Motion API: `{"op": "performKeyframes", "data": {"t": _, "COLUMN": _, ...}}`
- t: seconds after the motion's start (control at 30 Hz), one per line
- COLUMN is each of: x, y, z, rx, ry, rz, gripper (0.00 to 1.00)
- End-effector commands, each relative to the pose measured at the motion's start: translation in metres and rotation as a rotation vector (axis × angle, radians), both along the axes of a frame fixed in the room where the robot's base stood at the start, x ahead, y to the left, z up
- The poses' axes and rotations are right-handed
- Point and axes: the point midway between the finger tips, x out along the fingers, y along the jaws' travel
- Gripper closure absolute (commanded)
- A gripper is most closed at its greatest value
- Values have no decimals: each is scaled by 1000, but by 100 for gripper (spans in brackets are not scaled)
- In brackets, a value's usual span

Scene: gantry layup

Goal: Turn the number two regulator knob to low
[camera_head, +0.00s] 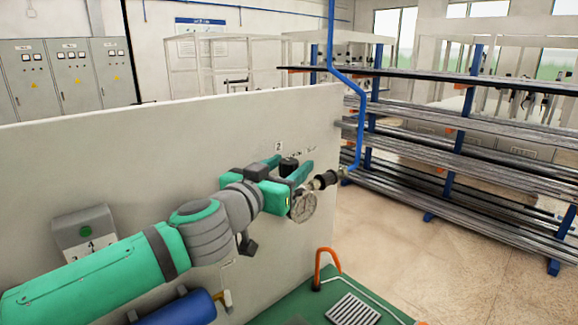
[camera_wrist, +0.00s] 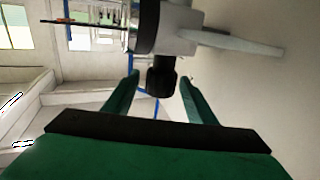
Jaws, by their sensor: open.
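The black regulator knob (camera_head: 289,165) shows between my gripper's fingers in the head view, just below the number 2 label (camera_head: 279,146) on the pale panel. In the wrist view the dark knob (camera_wrist: 161,78) sits between the two green fingertips, with a visible gap on each side. My gripper (camera_head: 293,164) is open around the knob; it also shows in the wrist view (camera_wrist: 160,79). A round gauge (camera_head: 303,207) hangs just below the gripper. The knob's pointer and the small scale marks beside it cannot be read.
The pale panel (camera_head: 180,130) stands close behind the arm. A black fitting (camera_head: 325,180) and blue pipe (camera_head: 360,130) lie right of the gripper. A grey button box (camera_head: 85,235), a blue cylinder (camera_head: 185,308) and an orange handle (camera_head: 317,270) are lower down. Racks (camera_head: 460,130) stand right.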

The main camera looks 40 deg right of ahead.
Motion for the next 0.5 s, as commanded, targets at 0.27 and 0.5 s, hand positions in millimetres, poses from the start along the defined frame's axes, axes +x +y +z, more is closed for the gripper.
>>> {"op": "performKeyframes", "data": {"t": 0.27, "x": 3, "y": -4, "z": 0, "rx": 0, "ry": 1, "rz": 1, "gripper": 49}}
{"op": "performKeyframes", "data": {"t": 0.5, "x": 3, "y": -4, "z": 0, "rx": 0, "ry": 1, "rz": 1, "gripper": 82}}
